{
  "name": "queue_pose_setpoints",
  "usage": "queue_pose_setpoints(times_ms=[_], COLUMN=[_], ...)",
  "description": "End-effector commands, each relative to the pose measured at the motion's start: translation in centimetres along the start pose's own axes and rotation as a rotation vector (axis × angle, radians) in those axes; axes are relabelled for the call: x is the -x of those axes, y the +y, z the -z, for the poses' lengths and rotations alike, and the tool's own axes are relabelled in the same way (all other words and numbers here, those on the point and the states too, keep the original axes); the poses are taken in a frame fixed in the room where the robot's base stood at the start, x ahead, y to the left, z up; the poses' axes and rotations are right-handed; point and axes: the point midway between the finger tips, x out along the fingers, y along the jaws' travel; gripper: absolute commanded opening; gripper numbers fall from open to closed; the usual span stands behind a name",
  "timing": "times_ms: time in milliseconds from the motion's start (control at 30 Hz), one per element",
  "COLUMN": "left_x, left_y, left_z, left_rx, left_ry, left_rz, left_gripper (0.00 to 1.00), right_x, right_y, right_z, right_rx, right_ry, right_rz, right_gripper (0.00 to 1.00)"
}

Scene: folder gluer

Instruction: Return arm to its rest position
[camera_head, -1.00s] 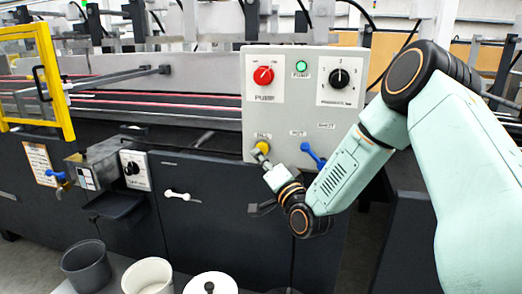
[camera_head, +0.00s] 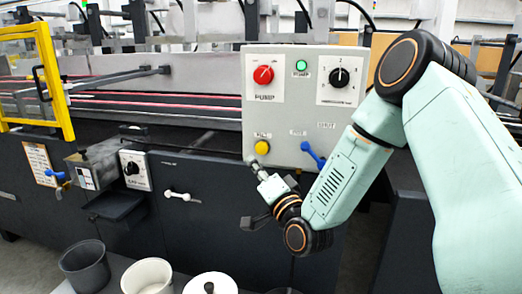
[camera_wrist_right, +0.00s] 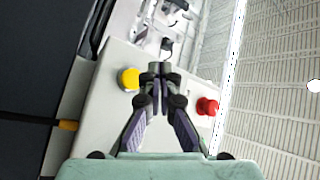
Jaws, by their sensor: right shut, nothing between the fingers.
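My right arm reaches in from the right in the head view. Its gripper (camera_head: 254,165) is just below the yellow knob (camera_head: 262,147) on the grey control panel (camera_head: 285,120), apart from it as far as I can see. In the right wrist view the gripper (camera_wrist_right: 160,68) has its fingertips together with nothing between them. The yellow knob (camera_wrist_right: 129,79) shows to the left of the fingers and a red knob (camera_wrist_right: 207,106) to the right. My left gripper is not in view.
The panel carries a red pump knob (camera_head: 263,75), a green light (camera_head: 301,65), a black dial (camera_head: 339,77) and a blue lever (camera_head: 312,154). A yellow frame (camera_head: 55,85) is at left.

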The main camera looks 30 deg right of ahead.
Motion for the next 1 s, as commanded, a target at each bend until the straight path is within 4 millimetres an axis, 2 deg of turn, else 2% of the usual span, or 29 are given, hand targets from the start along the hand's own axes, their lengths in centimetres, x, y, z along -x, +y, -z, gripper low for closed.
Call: queue_pose_setpoints(times_ms=[367, 467, 533, 667, 767, 800, 867, 1000], left_x=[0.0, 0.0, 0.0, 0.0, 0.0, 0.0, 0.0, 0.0], left_y=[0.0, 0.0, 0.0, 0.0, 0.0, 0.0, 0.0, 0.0], left_z=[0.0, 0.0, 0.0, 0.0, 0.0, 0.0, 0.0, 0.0], left_rx=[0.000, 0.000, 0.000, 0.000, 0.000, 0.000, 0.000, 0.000], left_ry=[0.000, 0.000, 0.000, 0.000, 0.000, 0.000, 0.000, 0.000], left_rz=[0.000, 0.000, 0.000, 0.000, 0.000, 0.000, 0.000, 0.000], left_gripper=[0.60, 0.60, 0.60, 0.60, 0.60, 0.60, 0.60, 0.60], right_x=[0.0, 0.5, 2.1, 7.2, 12.0, 14.2, 17.6, 26.1], right_y=[0.2, 2.3, 4.4, 8.6, 11.3, 12.2, 13.5, 15.8], right_z=[-0.2, -1.9, -4.5, -10.4, -14.0, -15.3, -16.9, -19.7], right_rx=[0.032, 0.126, 0.216, 0.369, 0.458, 0.490, 0.534, 0.618], right_ry=[-0.011, -0.087, -0.203, -0.468, -0.660, -0.738, -0.853, -1.120], right_rz=[-0.009, -0.103, -0.209, -0.382, -0.483, -0.520, -0.571, -0.679], right_gripper=[0.00, 0.00, 0.00, 0.00, 0.00, 0.00, 0.00, 0.00])
